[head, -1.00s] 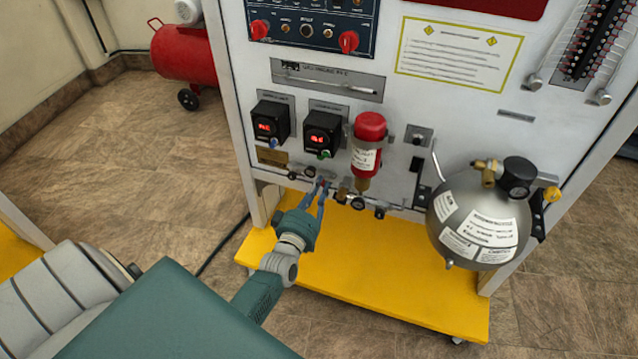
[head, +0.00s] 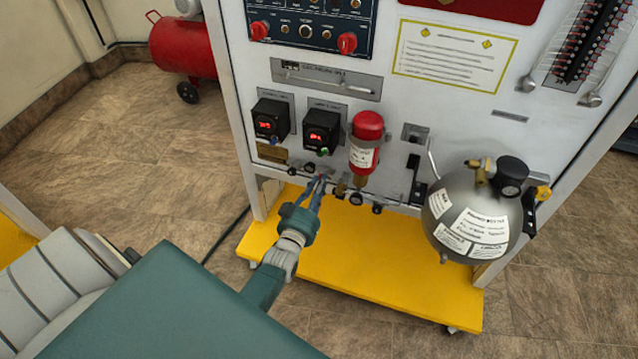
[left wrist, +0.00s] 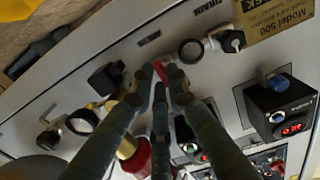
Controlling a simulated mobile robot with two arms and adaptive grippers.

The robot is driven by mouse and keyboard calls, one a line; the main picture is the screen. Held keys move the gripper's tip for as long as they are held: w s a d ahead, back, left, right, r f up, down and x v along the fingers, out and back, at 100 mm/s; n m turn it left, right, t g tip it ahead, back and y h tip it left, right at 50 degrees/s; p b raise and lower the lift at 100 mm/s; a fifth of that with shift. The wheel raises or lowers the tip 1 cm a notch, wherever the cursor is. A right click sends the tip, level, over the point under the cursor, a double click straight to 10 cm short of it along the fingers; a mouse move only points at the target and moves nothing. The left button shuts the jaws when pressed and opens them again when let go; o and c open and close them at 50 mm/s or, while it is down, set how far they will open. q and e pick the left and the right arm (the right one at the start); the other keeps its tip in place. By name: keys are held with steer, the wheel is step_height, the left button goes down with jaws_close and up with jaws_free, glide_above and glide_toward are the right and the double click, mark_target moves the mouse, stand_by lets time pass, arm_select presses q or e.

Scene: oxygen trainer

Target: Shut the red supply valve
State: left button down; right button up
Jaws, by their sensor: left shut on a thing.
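The red supply valve's handle (left wrist: 176,75) shows as a small red piece between my left gripper's fingertips in the left wrist view. My left gripper (left wrist: 162,78) is shut on it at the low edge of the white panel. In the head view my left gripper (head: 322,178) reaches up to the row of small fittings, left of the red cylinder. The fingers hide most of the valve, and its turn angle cannot be told. My right gripper is not in view.
A red cylinder (head: 367,128) hangs close right of my left gripper. Two black displays (head: 321,131) sit above it. A grey tank (head: 470,218) stands out at the right. A yellow base (head: 375,265) lies below. Black knobs (left wrist: 104,79) flank the fingers.

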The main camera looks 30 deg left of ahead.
arm_select(q)
steer(key=shift+f+m, duration=0.15)
steer(key=shift+m, duration=0.25)
steer(key=c, duration=1.7)
jaws_free()
steer(key=shift+s, duration=0.1)
steer(key=v, duration=1.1)
steer(key=shift+s, duration=0.4)
